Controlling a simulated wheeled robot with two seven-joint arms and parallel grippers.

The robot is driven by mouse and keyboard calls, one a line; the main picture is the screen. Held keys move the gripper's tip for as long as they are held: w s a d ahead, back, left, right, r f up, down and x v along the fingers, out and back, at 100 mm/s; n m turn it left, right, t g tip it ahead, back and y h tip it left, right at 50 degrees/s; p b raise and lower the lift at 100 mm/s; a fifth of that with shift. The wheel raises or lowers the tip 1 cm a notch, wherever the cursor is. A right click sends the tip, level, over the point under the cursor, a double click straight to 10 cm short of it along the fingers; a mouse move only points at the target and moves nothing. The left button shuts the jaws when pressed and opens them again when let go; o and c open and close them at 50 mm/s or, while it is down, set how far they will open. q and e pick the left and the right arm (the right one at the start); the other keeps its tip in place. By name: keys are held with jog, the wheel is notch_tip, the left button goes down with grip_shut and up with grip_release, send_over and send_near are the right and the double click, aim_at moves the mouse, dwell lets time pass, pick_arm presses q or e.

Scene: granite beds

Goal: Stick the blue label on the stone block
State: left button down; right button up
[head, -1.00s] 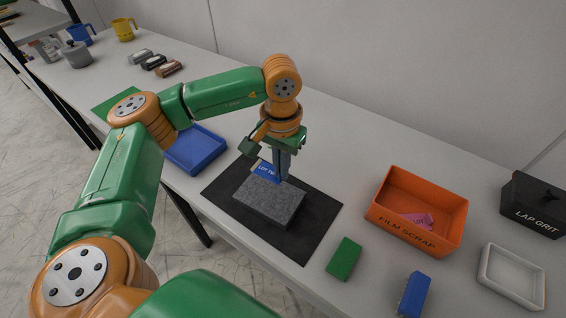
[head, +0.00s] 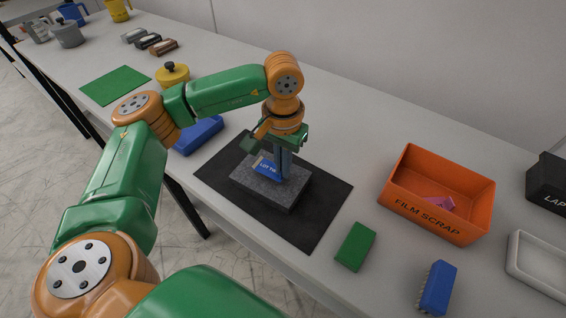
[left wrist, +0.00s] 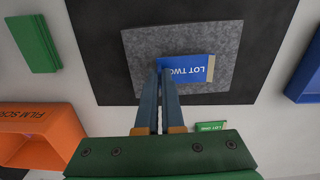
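The grey speckled stone block (head: 285,192) lies on a black mat (head: 318,212); it also shows in the left wrist view (left wrist: 138,48). The blue label (head: 266,168) reads LOT TWO and has a pale strip at one end. In the left wrist view, the label (left wrist: 188,68) is over the block's top face, inside its outline. My left gripper (head: 281,176) points down over the block, its fingers (left wrist: 163,72) close together on the label's end away from the strip. I cannot tell whether the label touches the stone. My right gripper is not in view.
A green block (head: 355,246) and a blue brush (head: 438,288) lie right of the mat. Beyond are an orange FILM SCRAP bin (head: 432,222) and a white tray (head: 540,268). A blue tray (head: 200,134) is left. A green LOT ONE label (left wrist: 210,127) lies near the mat.

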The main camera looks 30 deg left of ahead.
pick_arm(q)
jog(key=shift+f, duration=0.55)
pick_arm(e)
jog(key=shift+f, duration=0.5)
pick_arm(q)
jog(key=shift+f+b, duration=0.45)
jog(key=shift+b, duration=0.1)
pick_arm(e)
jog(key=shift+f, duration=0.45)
pick_arm(q)
jog(key=c, duration=1)
grip_release()
jog(key=shift+r, duration=0.15)
notch_tip(320, 180, up, 6)
jog(key=shift+r+b, duration=0.1)
jog(key=shift+b, duration=0.3)
jog(key=shift+r, duration=0.35)
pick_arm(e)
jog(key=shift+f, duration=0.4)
